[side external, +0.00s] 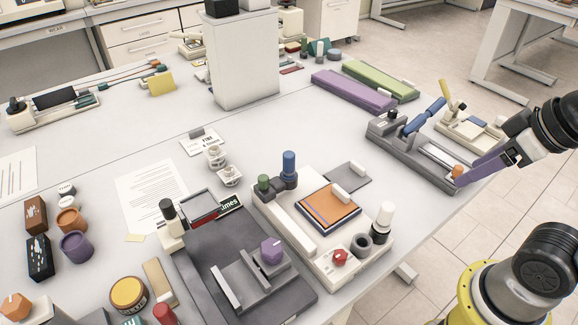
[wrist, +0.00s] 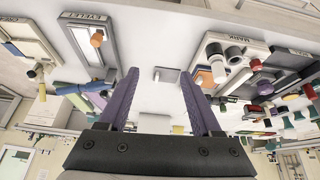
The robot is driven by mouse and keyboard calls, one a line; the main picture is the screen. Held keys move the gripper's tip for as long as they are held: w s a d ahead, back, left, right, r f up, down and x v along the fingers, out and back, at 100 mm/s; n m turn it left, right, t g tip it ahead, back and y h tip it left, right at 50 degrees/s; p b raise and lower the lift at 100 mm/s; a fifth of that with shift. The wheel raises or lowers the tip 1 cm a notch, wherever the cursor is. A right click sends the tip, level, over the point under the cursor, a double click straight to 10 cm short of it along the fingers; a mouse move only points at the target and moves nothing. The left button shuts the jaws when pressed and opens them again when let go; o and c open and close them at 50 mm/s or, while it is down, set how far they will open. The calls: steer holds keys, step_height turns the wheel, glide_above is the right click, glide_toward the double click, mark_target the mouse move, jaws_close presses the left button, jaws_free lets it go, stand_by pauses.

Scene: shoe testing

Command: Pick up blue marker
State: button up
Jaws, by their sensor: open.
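A blue marker-like cylinder (side external: 427,114) leans at a tilt on a grey device (side external: 405,155) at the right of the table; I cannot tell whether it is a loose marker or a lever. It also shows in the wrist view (wrist: 68,90), left of my fingers. A second blue piece, an upright blue-capped knob (side external: 288,163), stands on the white device in the middle. My gripper (wrist: 159,74) has purple fingers spread wide with nothing between them. In the side view, my gripper (side external: 466,178) is at the near end of the grey device, beside its orange knob (side external: 457,170).
The white device (side external: 270,200) with an orange pad (side external: 328,208) stands left of my gripper. Purple (side external: 352,90) and green (side external: 380,80) slabs lie farther back. A tall white block (side external: 240,65) stands at the back. Table between the devices is mostly clear.

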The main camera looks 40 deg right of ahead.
steer(key=w+a+r+n+g, duration=0.1)
steer(key=w+r+n, duration=0.45)
steer(key=r, duration=0.35)
steer(key=w+a+r+n+g, duration=0.2)
steer(key=w+a+r+n, duration=0.25)
steer(key=w, duration=0.25)
steer(key=n+g, duration=0.3)
steer(key=n, duration=0.3)
glide_above(288, 154)
step_height(288, 154, down, 8)
step_height(288, 154, down, 13)
steer(key=shift+r, duration=0.1)
jaws_close()
